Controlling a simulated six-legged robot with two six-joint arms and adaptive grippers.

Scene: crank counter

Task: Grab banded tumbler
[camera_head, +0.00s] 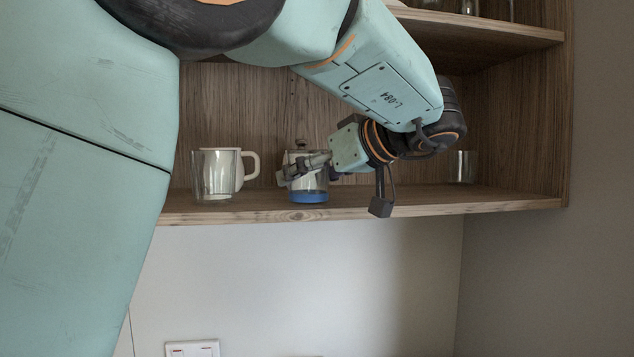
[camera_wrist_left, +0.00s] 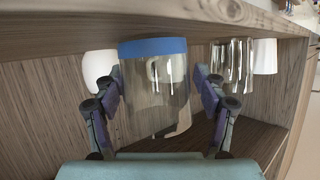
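The banded tumbler (camera_head: 309,185) is a clear glass with a blue band at its base. It stands on the cabinet shelf in the head view. My left gripper (camera_head: 303,166) reaches it from the right, with its fingers around the upper part of the glass. In the left wrist view the picture is upside down. There the tumbler (camera_wrist_left: 156,90) sits between the two finger pads. The left pad is at or very near the glass, and a narrow gap shows at the right pad, so the gripper looks open. My right gripper is in neither view.
A plain clear glass (camera_head: 210,174) and a white mug (camera_head: 245,168) stand to the left on the same shelf. A dark-knobbed lidded vessel (camera_head: 300,146) is close behind the tumbler. Another glass (camera_head: 462,166) is at the right. An upper shelf (camera_head: 490,30) lies above.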

